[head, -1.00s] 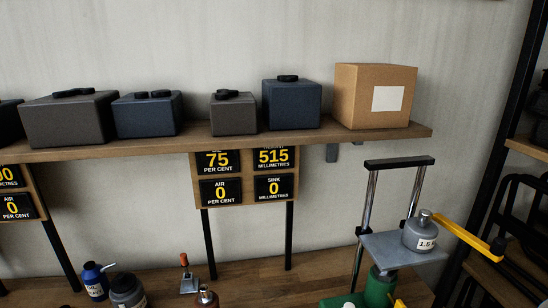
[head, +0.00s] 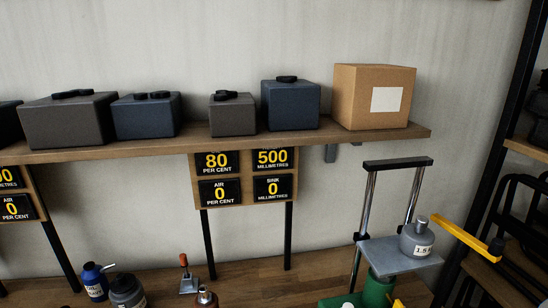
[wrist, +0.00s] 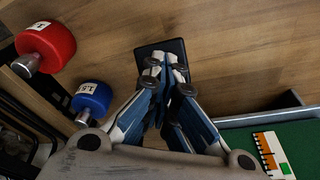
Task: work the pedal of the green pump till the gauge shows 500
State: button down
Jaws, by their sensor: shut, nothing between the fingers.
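The green pump (head: 376,291) stands at the lower right of the head view, its lower part cut off. Its grey platform (head: 388,256) holds a grey weight (head: 416,239). The gauge board (head: 247,179) under the shelf reads 80 per cent, 500 millimetres, air 0 and sink 0. In the wrist view, a dark flat pad (wrist: 177,50), seemingly the pedal, lies beyond the fingertips. My gripper (wrist: 160,72) is shut and empty, its tips overlapping the pad; I cannot tell whether they press on it. The gripper is outside the head view.
A yellow bar (head: 465,236) with a black end juts right of the platform. Red (wrist: 47,44) and blue (wrist: 92,98) weights lie left in the wrist view. A green surface (wrist: 295,128) is at right. A shelf (head: 200,146) bears several cases and a cardboard box (head: 372,118).

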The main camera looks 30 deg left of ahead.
jog(key=d+p+v, duration=0.1)
jog(key=p+v, duration=0.5)
jog(key=v, duration=0.2)
jog(key=shift+w+r, duration=0.25)
jog(key=shift+r, duration=0.2)
dwell(0.3)
jog(key=w+p+v, duration=0.1)
jog(key=p+v, duration=0.3)
jog(key=v, duration=0.2)
jog(key=shift+w, duration=0.15)
jog(key=shift+a, duration=0.1)
jog(key=shift+r, duration=0.1)
